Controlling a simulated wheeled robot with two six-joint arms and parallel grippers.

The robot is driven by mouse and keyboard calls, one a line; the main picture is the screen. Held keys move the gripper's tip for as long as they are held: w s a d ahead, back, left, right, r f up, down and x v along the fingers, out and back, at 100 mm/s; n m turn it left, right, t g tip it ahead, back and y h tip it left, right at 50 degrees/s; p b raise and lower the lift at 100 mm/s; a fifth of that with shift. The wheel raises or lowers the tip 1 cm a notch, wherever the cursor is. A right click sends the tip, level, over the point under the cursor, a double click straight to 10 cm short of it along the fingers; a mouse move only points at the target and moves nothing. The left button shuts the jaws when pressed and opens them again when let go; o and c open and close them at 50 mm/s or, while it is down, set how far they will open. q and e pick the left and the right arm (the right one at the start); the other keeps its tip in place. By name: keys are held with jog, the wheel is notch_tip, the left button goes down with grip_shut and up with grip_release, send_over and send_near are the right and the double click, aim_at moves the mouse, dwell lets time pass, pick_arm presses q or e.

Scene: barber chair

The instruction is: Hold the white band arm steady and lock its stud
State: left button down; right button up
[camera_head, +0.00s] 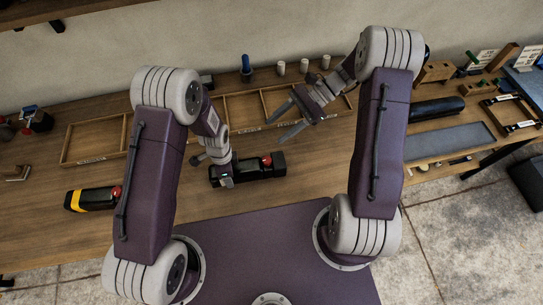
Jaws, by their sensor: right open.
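A black block-like part with a red knob (266,160) lies on the wooden bench in the middle of the head view. I cannot make out a white band on it, as my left gripper (221,180) covers its left end. The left gripper points down at that end, and its fingers are too small and hidden to tell open from shut. My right gripper (290,115) is open and empty, above the wooden tray behind the black part, with its long fingers spread to the left. A similar black part with a yellow band (74,200) and a red knob lies farther left.
A shallow divided wooden tray (92,143) runs along the back of the bench. White cylinders (303,66) and a blue-handled item (246,66) stand behind it. A grey mat (450,141) and a black roll (436,109) lie at right.

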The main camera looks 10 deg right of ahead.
pick_arm(q)
jog(key=shift+d, duration=0.15)
pick_arm(e)
jog(key=d+f+m+y, duration=0.1)
jog(key=d+f+y, duration=0.1)
jog(key=d+f, duration=0.3)
jog(key=m+t, duration=0.2)
jog(key=m, duration=0.1)
send_near(269, 160)
jog(key=shift+y, duration=0.3)
jog(key=x, duration=0.9)
jog(key=shift+w+f, duration=0.1)
jog(key=shift+f, duration=0.15)
jog(key=shift+d, duration=0.1)
grip_shut()
jog(key=shift+m+t, duration=0.5)
jog(key=shift+t, duration=0.1)
